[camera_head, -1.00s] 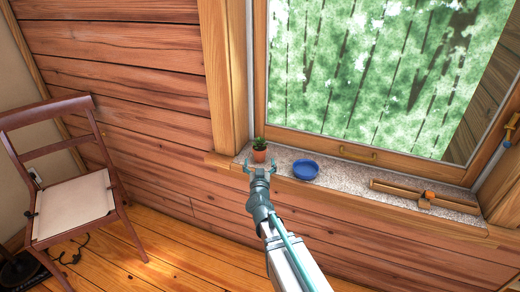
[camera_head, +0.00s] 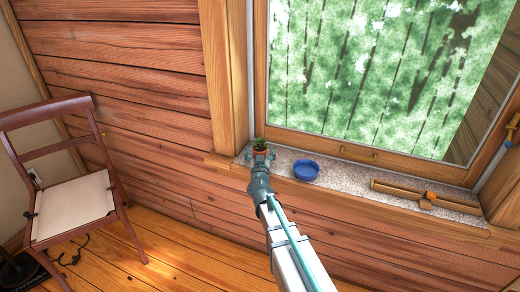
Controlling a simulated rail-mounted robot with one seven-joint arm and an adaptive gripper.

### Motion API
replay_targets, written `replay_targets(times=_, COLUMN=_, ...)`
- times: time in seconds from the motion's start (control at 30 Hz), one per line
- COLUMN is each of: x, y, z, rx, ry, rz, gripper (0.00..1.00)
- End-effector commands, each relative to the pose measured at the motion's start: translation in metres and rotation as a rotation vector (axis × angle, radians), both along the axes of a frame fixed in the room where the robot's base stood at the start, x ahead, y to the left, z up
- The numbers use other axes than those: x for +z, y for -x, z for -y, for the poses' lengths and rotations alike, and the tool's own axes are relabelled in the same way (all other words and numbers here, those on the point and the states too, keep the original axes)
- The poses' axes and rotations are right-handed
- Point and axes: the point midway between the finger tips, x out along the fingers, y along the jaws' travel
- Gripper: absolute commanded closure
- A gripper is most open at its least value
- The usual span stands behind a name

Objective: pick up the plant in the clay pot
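The small green plant in its clay pot (camera_head: 260,146) stands on the left end of the grey stone window sill (camera_head: 340,177), close to the window frame. My gripper (camera_head: 260,156) reaches in from the front, at the height of the pot. Its two fingers are spread, one on each side of the pot, and the lower part of the pot is hidden behind the gripper. I cannot tell whether the fingers touch the pot.
A blue bowl (camera_head: 306,170) sits on the sill just right of the pot. A wooden piece with an orange knob (camera_head: 428,196) lies farther right. The closed window (camera_head: 370,80) rises behind. A wooden chair (camera_head: 72,200) stands at the left.

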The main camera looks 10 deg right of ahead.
Motion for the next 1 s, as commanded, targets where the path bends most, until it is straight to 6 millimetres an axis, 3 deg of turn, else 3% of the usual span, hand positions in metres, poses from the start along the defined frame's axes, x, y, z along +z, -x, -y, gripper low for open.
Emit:
replay_targets(times=0.07, x=0.0, y=0.0, z=0.0, rx=0.0, ry=0.0, rz=0.0, gripper=0.34)
replay_targets(times=0.37, x=0.0, y=0.0, z=0.0, rx=0.0, ry=0.0, rz=0.0, gripper=0.84)
replay_targets(times=0.77, x=0.005, y=0.0, z=0.0, rx=-0.001, ry=-0.001, rz=0.001, gripper=0.86)
replay_targets(times=1.0, x=0.03, y=0.0, z=0.0, rx=-0.001, ry=-0.001, rz=0.002, gripper=0.86)
